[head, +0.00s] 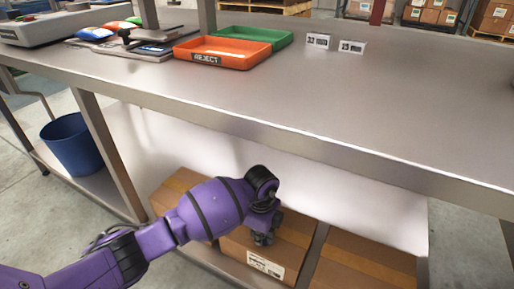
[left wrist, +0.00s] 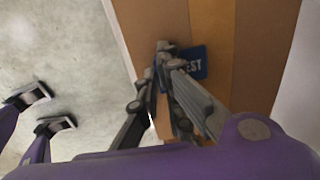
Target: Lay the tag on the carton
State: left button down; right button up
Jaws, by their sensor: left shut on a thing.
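The tag is hidden there. My right gripper is in neither view.
Other cartons stand left (head: 172,190) and right (head: 360,266) of the middle one. The steel bench top (head: 400,105) overhangs the shelf. On it are an orange reject tray (head: 240,62), a green tray (head: 272,36) and two small display blocks (head: 352,47). A blue bin (head: 75,148) stands at left.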

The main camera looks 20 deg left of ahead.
pick_arm(q)
jog(key=shift+w+r, duration=0.15)
jog(key=shift+r, duration=0.05)
jog(key=shift+f, duration=0.15)
jog(key=c, duration=1.9)
grip_release()
jog(key=shift+c, duration=0.2)
notch_tip(320, 180, up, 12)
jog(key=p, duration=0.4)
jog(key=shift+p, duration=0.4)
